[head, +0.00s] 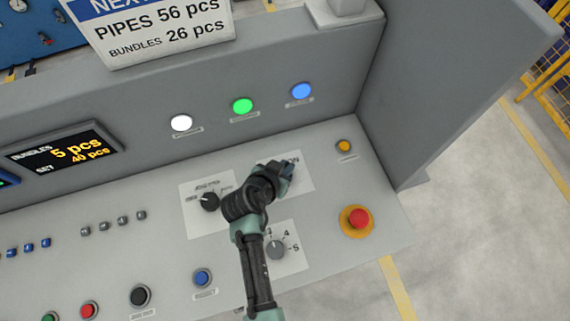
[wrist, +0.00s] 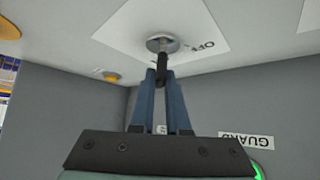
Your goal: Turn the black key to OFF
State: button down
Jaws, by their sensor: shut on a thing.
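The black key (wrist: 162,76) sits in a round silver lock (wrist: 163,44) on a white label plate (wrist: 120,30). Upside-down "OFF" lettering (wrist: 200,47) shows right of the lock in the wrist view. My gripper (wrist: 162,74) has its blue fingers closed together on the key's head. In the head view my gripper (head: 287,170) is over the key's plate (head: 304,182), hiding the key and lock. Part of the "ON" lettering (head: 292,160) shows just beyond the fingers. I cannot tell exactly which position the key points to.
A black selector knob (head: 209,202) is left of my wrist, and a grey numbered knob (head: 276,250) is close to my forearm. A red mushroom button (head: 358,219) and an orange button (head: 344,146) lie right. The panel's upright back has white, green and blue lamps (head: 301,91).

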jog(key=shift+n+p, duration=0.35)
jog(key=shift+n, duration=0.05)
jog(key=n+t+y+p, duration=0.1)
jog(key=n+y+p, duration=0.1)
jog(key=n, duration=0.1)
jog(key=shift+r+y, duration=0.1)
jog(key=shift+y, duration=0.3)
jog(key=n+y, duration=0.2)
jog(key=shift+n, duration=0.4)
jog(key=shift+f+n+y+b, duration=0.3)
jog(key=shift+n+y+b, duration=0.5)
jog(key=shift+n+b, duration=0.2)
jog(key=n+g+y+b, duration=0.1)
jog(key=n+y+b, duration=0.1)
jog(key=n+b, duration=0.1)
jog(key=shift+w+d+f+y+b, duration=0.1)
jog(key=shift+y+b, duration=0.2)
jog(key=shift+b, duration=0.5)
jog(key=n+g+y+b, duration=0.2)
jog(key=n+b, duration=0.2)
jog(key=shift+n+g, duration=0.3)
jog(key=shift+r+n+g+y+b, duration=0.2)
jog(key=shift+n+g+y+b, duration=0.3)
jog(key=shift+n+g+b, duration=0.35)
jog(key=shift+s, duration=0.2)
jog(key=c, duration=0.9)
grip_release()
jog(key=shift+w, duration=0.1)
